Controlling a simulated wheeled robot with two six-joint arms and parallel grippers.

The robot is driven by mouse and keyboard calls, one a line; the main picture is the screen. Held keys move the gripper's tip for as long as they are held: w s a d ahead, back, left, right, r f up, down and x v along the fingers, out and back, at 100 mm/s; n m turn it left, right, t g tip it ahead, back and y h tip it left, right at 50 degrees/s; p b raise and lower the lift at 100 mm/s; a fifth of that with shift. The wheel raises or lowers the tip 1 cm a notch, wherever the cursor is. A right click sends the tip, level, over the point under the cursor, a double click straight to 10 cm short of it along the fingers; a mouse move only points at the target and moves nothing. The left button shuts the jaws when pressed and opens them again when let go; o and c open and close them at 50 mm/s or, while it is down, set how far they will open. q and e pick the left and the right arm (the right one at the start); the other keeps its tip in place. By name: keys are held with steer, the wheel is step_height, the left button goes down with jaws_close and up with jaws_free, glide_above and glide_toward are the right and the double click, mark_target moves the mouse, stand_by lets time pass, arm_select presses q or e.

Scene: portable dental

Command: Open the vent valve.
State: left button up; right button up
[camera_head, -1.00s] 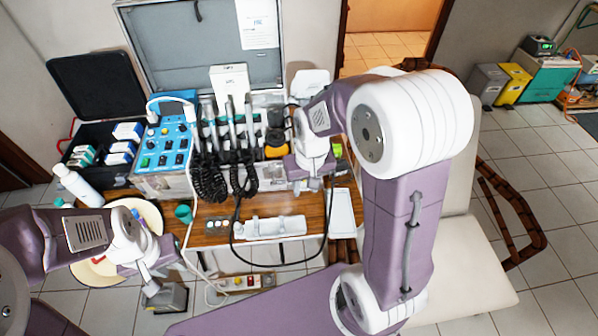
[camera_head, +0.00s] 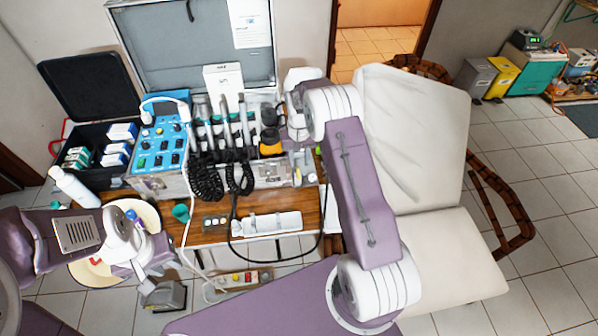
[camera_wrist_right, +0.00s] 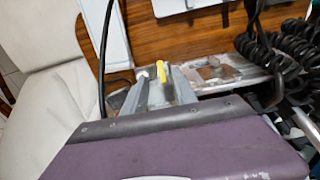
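I cannot surely identify the vent valve. A pale yellow upright piece (camera_head: 297,177) shows at the front right corner of the dental unit (camera_head: 236,175), perhaps the same part. My right gripper (camera_wrist_right: 160,88) reaches over that corner, its fingers apart.
Coiled black cords (camera_head: 207,178) hang in front of the unit. A white device (camera_head: 265,224) lies on the wooden table (camera_head: 222,237) with a black hose looping around it. A cream basin (camera_head: 92,270) is near my left arm. A white chair (camera_head: 440,240) stands right.

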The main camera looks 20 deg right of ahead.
mark_target(299, 176)
step_height(299, 176, down, 6)
steer(key=shift+w+f+p, duration=0.15)
steer(key=shift+p, duration=0.35)
steer(key=shift+f, duration=0.35)
jaws_close()
